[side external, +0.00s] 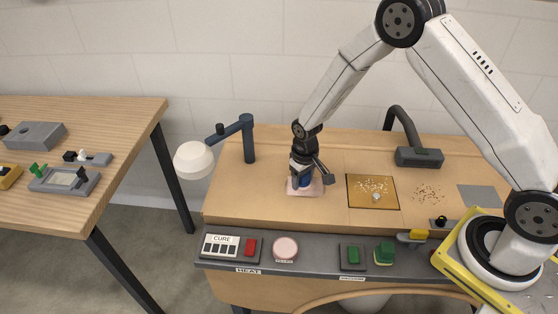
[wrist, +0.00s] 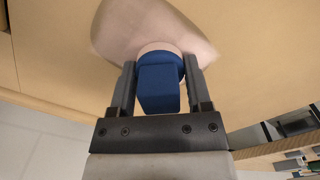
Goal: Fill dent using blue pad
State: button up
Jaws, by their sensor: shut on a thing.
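My gripper (wrist: 157,85) points down in the side view and is shut on the blue pad (wrist: 159,88), a blue block with a rounded top. Its two fingers lie on either side of the block in the wrist view. The pad also shows as a small blue patch in the side view (side external: 306,181). It is over a pale pink shell (side external: 304,190) on the wooden bench. The shell also shows in the wrist view (wrist: 115,30). The pad's face is at or just above the shell; I cannot tell if they touch. The dent is hidden.
A white lamp (side external: 194,159) on a dark blue arm stands at left. A square mat with crumbs (side external: 372,203) lies right of the shell. A dark hooded fixture (side external: 418,157) stands behind.

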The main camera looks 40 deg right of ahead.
aim_at(324, 189)
jog(key=shift+s+d, duration=2.2)
jog(key=shift+s+a, duration=0.25)
jog(key=shift+s, duration=0.05)
jog(key=shift+w+a, duration=3.8)
jog(key=shift+a, duration=0.05)
jog(key=shift+s+d, duration=3.75)
notch_tip(324, 189, up, 8)
